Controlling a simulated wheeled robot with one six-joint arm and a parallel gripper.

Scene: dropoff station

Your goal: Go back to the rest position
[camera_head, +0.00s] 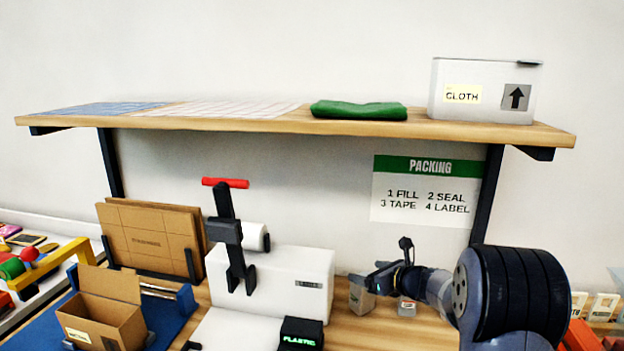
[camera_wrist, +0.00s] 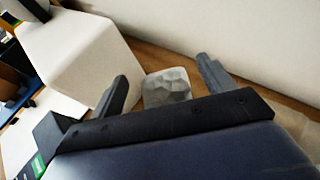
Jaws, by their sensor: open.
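My gripper (camera_head: 372,281) is at the end of my arm, which reaches in from the right over the wooden table (camera_head: 372,331). In the wrist view my gripper (camera_wrist: 165,88) has its two fingers spread wide apart, with nothing held. A grey faceted block (camera_wrist: 167,87) shows between and beyond the fingers. In the head view a grey block (camera_head: 361,296) stands on the table just below my gripper. I cannot tell how far the fingers are above it.
A white sealing machine (camera_head: 290,279) with a red-handled black lever (camera_head: 226,184) stands left of my gripper. A black box marked PLASTIC (camera_head: 300,334) is in front of it. A wooden shelf (camera_head: 240,124) overhangs, carrying a green cloth (camera_head: 358,110) and a white CLOTH box (camera_head: 483,92). An open carton (camera_head: 104,316) is at left.

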